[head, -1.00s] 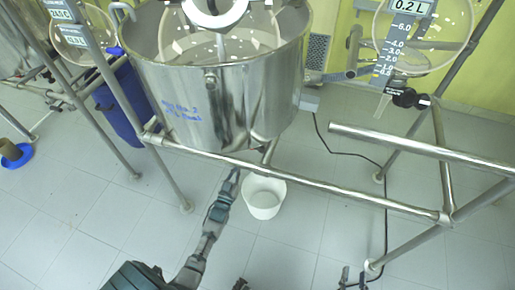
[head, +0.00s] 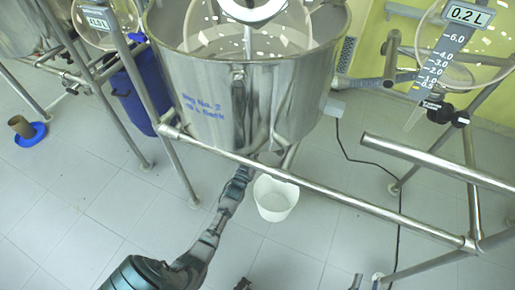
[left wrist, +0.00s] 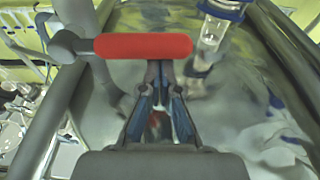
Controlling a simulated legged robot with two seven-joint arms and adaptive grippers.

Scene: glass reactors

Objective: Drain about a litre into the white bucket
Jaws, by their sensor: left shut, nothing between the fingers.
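The white bucket (head: 274,203) stands on the floor, below and slightly right of the steel vessel (head: 225,100); its inside looks pale, and I cannot make out any liquid. My left arm reaches under the vessel in the head view, where its fingertips are hidden. In the left wrist view my left gripper (left wrist: 159,75) is shut and empty, its fingertips close to a red lever handle (left wrist: 145,45). The handle joins a grey fitting (left wrist: 65,46) at its left; contact with the fingers is unclear. My right gripper (head: 366,282) shows only its two fingertips at the bottom edge, apart and empty.
Steel frame rails (head: 310,183) cross in front of the vessel. A blue bin (head: 135,95) stands behind the left legs. A graduated glass vessel labelled 0.2 L (head: 465,15) hangs at right. A cable (head: 398,230) runs on the floor.

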